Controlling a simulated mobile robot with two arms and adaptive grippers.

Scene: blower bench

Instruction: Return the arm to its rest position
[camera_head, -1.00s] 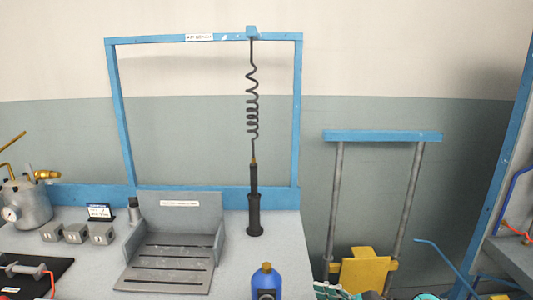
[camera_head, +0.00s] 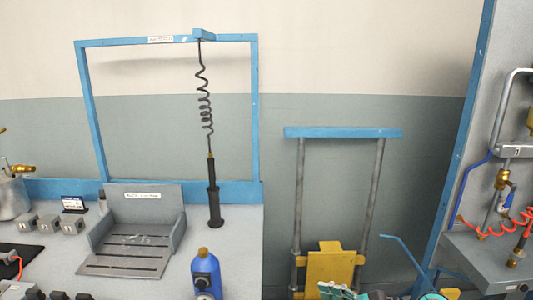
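A dark tool (camera_head: 213,195) hangs upright from the frame on a coiled cord (camera_head: 205,105). A grey slotted fixture (camera_head: 125,263) sits on the bench, and a blue bottle (camera_head: 206,275) with a brass-coloured cap stands at its front.
Grey blocks (camera_head: 48,223) and a grey vessel (camera_head: 12,198) sit at the left. A blue-topped stand (camera_head: 343,132) with a yellow part (camera_head: 331,268) is right of the bench. A panel with pipes and a red coiled hose (camera_head: 490,227) is at the far right.

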